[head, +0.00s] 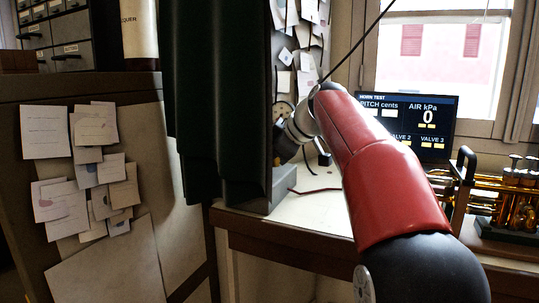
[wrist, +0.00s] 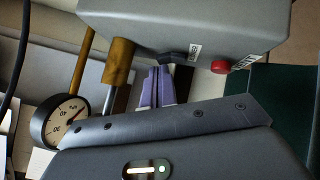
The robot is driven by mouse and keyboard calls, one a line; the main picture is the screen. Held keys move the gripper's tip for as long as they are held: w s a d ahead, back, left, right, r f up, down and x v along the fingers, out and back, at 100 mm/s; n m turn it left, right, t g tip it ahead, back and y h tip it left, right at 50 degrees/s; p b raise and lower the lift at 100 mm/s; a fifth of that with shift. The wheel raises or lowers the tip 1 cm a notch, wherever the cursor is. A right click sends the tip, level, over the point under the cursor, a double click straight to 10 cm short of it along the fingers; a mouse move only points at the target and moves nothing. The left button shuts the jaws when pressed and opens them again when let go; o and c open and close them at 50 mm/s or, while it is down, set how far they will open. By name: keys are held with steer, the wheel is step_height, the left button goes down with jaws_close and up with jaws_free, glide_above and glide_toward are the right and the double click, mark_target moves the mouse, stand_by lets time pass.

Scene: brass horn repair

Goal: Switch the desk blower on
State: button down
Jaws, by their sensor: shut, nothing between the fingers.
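A grey metal box with a red round button (wrist: 219,67) and two small white labels fills the top of the wrist view; I take this box (wrist: 230,25) to be the desk blower. A short dark part, possibly a switch, sits on its lower edge beside the nearer label. My gripper (wrist: 158,88) has purple fingers, which are shut and empty. In the head view, a grey housing (head: 279,193) shows partly behind the curtain, and my fingers are hidden.
A dark green curtain (head: 215,90) hangs left of my arm. A screen (head: 427,125) reads AIR kPa 0. Brass horns (head: 492,200) rest on the right. A round gauge (wrist: 65,120) and a brass-coloured cylinder (wrist: 119,62) are near my fingers.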

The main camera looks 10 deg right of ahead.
steer(key=shift+w+d+p, duration=0.1)
steer(key=shift+w+p, duration=0.05)
steer(key=shift+p, duration=0.45)
steer(key=shift+w+d+f+g, duration=0.1)
steer(key=shift+w+f+g, duration=0.05)
steer(key=shift+f+g, duration=0.2)
steer(key=shift+s, duration=0.2)
steer(key=shift+s+a+b, duration=0.5)
steer(key=shift+a+b, duration=0.05)
